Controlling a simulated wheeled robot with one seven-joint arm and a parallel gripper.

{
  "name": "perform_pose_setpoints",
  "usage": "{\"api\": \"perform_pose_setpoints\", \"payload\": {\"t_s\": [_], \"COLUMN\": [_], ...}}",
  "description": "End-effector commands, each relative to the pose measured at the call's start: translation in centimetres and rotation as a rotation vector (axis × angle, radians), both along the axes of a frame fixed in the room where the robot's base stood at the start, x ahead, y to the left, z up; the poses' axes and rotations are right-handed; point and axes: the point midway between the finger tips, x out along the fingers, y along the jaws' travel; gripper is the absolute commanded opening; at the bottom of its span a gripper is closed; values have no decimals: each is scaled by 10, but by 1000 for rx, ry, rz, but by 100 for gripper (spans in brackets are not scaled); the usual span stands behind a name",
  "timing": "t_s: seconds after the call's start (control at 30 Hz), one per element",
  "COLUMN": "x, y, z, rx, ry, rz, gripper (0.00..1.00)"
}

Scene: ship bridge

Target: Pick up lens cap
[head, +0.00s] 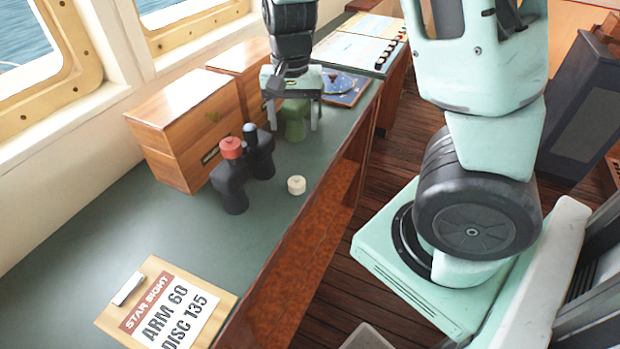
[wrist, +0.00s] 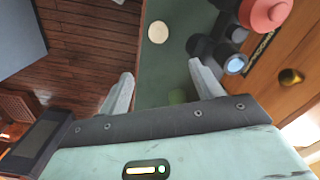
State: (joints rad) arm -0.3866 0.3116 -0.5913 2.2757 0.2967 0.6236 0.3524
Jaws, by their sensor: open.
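A small round cream cap (head: 296,185) lies on the green counter near its wooden edge. It also shows in the wrist view (wrist: 158,32), beyond my fingertips. Dark binoculars (head: 236,185) stand upright to its left. One of their ends carries a red cap (head: 231,148), and the other shows a bluish lens (head: 249,128). Which cap the task means I cannot tell for sure. My gripper (head: 293,124) is open and apart from the caps, farther along the counter. A green object (head: 295,113) shows between its fingers in the head view; whether it touches them I cannot tell.
Wooden boxes (head: 183,125) stand along the window side. A clipboard (head: 166,305) lies at the near end of the counter. A blue chart board (head: 346,84) lies behind my gripper. The counter between binoculars and clipboard is clear.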

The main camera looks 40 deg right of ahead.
Motion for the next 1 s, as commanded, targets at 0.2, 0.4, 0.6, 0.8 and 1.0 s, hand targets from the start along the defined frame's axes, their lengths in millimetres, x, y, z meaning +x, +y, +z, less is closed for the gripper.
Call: {"api": "perform_pose_setpoints", "payload": {"t_s": [0.2, 0.4, 0.6, 0.8, 1.0], "x": [-2, -2, -2, -3, -10], "y": [0, 0, 0, 1, 5], "z": [-43, -85, -112, -124, -154], "rx": [-1, 0, 0, 0, 1], "ry": [8, 7, 4, 4, 7], "rz": [-3, -1, 1, 2, 0], "gripper": [65, 65, 65, 65, 65]}}
